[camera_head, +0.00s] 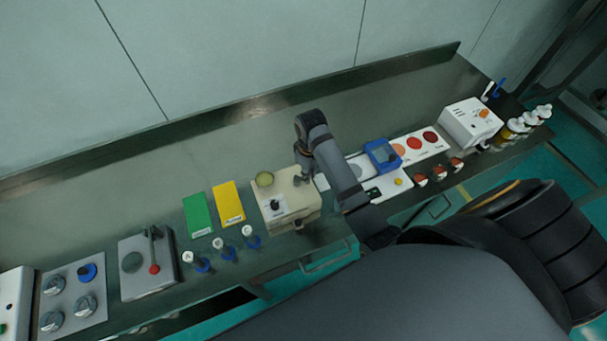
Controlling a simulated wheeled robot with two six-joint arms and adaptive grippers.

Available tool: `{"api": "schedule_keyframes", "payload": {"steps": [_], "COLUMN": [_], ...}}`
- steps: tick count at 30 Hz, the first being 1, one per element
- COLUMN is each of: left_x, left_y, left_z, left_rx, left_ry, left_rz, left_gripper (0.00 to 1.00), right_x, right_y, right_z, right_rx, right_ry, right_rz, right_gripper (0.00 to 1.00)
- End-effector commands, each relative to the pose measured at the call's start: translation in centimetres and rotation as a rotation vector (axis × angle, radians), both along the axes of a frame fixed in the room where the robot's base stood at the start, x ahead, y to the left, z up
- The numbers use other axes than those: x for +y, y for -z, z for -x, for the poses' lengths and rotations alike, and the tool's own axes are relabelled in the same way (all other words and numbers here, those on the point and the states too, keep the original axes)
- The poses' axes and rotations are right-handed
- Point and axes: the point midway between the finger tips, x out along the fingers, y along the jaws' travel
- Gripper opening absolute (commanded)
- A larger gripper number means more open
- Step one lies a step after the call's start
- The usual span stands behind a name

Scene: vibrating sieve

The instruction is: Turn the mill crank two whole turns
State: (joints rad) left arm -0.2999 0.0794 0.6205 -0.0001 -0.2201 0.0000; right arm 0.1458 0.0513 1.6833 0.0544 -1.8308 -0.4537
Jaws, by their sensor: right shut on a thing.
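The mill (285,207) is a cream box near the middle of the bench. My right gripper (302,177) points down at the mill's right rear top edge. It is shut on the crank, which is mostly hidden behind the fingers and wrist, so the handle's angle cannot be told. My left gripper is not in view.
Left of the mill are a yellow tray (228,203), a green tray (197,214), several blue-based stoppered items and a grey box (146,265) with a red-knobbed lever. Right are a blue device (382,156), a colour-disc card and a white machine (471,124). The bench behind is clear.

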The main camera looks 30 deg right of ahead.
Motion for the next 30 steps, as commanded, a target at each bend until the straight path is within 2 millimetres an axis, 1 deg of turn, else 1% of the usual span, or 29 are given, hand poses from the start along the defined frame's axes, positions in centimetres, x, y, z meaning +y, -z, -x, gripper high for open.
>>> {"api": "schedule_keyframes", "payload": {"steps": [10, 20, 30], "left_x": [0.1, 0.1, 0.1], "left_y": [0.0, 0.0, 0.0], "left_z": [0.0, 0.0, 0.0], "left_rx": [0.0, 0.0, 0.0], "left_ry": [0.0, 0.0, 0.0], "left_rz": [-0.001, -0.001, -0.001], "left_gripper": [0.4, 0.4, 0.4], "right_x": [0.2, 1.4, 1.4], "right_y": [-0.1, 0.0, -0.1], "right_z": [0.0, 1.1, 1.1], "right_rx": [-0.003, -0.004, -0.007], "right_ry": [-0.001, -0.001, 0.0], "right_rz": [-0.003, -0.004, -0.001], "right_gripper": [0.02, 0.02, 0.02]}}
